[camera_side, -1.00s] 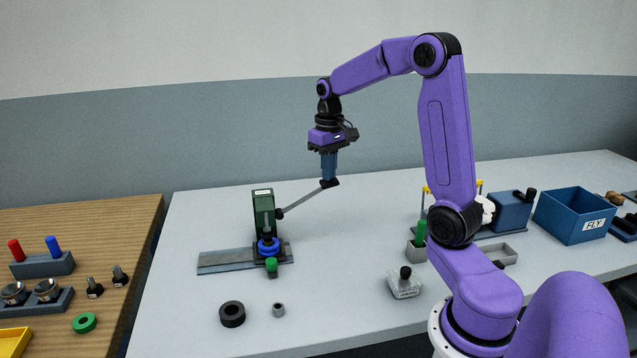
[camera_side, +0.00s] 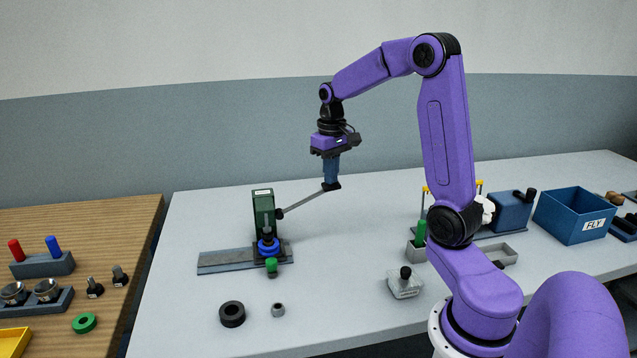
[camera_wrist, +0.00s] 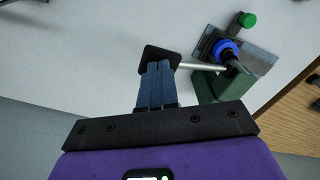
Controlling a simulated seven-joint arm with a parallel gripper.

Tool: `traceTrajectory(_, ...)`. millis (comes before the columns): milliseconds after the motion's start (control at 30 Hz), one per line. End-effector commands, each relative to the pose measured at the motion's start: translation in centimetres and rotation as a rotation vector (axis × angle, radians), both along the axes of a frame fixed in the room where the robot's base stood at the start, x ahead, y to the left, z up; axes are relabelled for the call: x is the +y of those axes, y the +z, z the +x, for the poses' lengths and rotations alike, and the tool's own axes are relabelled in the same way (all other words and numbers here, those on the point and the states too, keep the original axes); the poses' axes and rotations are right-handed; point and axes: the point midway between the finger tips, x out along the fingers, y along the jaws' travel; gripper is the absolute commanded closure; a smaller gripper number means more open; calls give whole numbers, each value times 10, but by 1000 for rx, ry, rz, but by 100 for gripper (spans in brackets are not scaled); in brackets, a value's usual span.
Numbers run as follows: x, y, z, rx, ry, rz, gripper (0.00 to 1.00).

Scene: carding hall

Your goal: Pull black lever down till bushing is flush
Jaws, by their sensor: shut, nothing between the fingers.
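The green press (camera_side: 264,212) stands on a grey base plate (camera_side: 225,260). Its lever, a grey rod (camera_side: 305,201) with a black grip (camera_side: 333,187), slopes up to the right from the press. My gripper (camera_side: 331,181) is shut and empty, its blue fingertips on top of the black grip, seemingly touching it. In the wrist view the shut fingers (camera_wrist: 155,88) reach to the black grip (camera_wrist: 160,56). A blue ring (camera_side: 268,247) sits under the black ram of the press. I cannot tell a bushing apart there, nor how deep it sits.
A green knob (camera_side: 271,265) sticks out at the press's front. A black ring (camera_side: 232,314) and a small grey bush (camera_side: 278,310) lie in front. A grey block with black knob (camera_side: 404,283) and a blue bin (camera_side: 574,216) are to the right. The table below the lever is clear.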

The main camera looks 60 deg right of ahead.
Motion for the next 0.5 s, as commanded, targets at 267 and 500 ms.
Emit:
traceTrajectory(267,0,-1,-1,1,-1,0,100)
traceTrajectory(500,-2,-7,-2,2,-1,1,100)
